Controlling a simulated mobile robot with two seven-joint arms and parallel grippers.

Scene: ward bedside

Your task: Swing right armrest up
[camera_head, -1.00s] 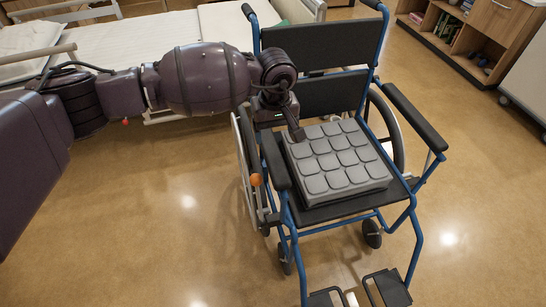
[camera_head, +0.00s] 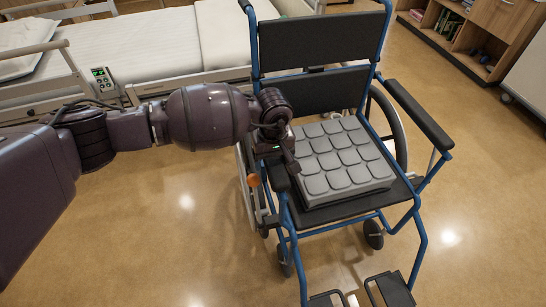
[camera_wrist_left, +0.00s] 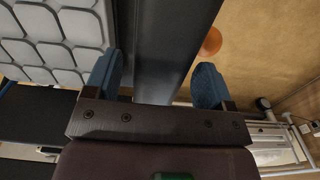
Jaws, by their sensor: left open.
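The blue-framed wheelchair (camera_head: 317,43) faces me in the head view. Its right armrest (camera_head: 279,182), on the picture's left, has a dark pad and lies lowered beside the seat. My left gripper (camera_head: 284,165) is down at this pad, which its wrist partly hides. In the left wrist view, the two blue fingertips of the gripper (camera_wrist_left: 158,80) are apart, one on each side of the dark armrest bar (camera_wrist_left: 172,40). Gaps seem to show beside the bar; contact is hard to tell. My right gripper is not in view.
A grey segmented cushion (camera_head: 342,160) lies on the seat, close to the gripper. The other armrest (camera_head: 418,115) is lowered too. A bed (camera_head: 160,50) stands behind my left arm, and a wooden shelf unit (camera_head: 480,40) is at back right. Floor in front is clear.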

